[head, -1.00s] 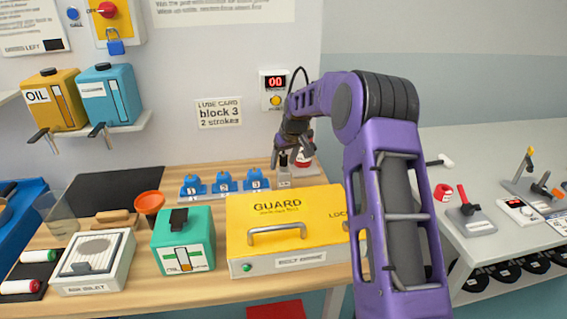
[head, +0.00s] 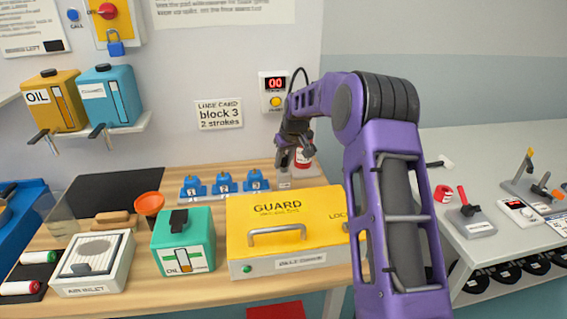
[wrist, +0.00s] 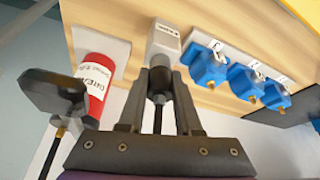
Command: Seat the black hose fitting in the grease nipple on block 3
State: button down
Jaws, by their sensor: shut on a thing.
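My gripper (wrist: 159,84) is shut on the black hose fitting (wrist: 158,97), a dark short cylinder with a thin hose running back from it. The fitting's front end lies against or just in front of a pale grey labelled holder (wrist: 165,41); I cannot tell whether it still sits in it. In the head view my gripper (head: 294,147) is over the holder (head: 284,178) and hides the fitting. Three blue blocks stand in a row left of it; block 3 (head: 256,181) is the nearest. It also shows in the wrist view (wrist: 206,66).
A red and white can (wrist: 97,77) stands close beside my gripper, with a dark lever-like part (wrist: 52,95) in front of it. The yellow guard box (head: 290,213) fills the bench in front of the blocks. An orange funnel (head: 149,203) stands to the left.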

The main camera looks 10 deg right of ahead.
jog(key=r, duration=0.9)
jog(key=shift+w+a+p, duration=0.1)
jog(key=shift+a+p, duration=0.15)
jog(key=shift+p, duration=0.05)
jog(key=a+f, duration=0.1)
jog(key=a, duration=0.1)
jog(key=a+f, duration=0.1)
jog(key=a, duration=0.2)
jog(key=w+a+f, duration=0.1)
jog(key=a, duration=0.2)
jog(key=shift+a, duration=0.25)
jog(key=shift+f, duration=3)
jog(key=shift+f, duration=0.1)
jog(key=c, duration=0.6)
grip_release()
jog(key=shift+s, duration=0.1)
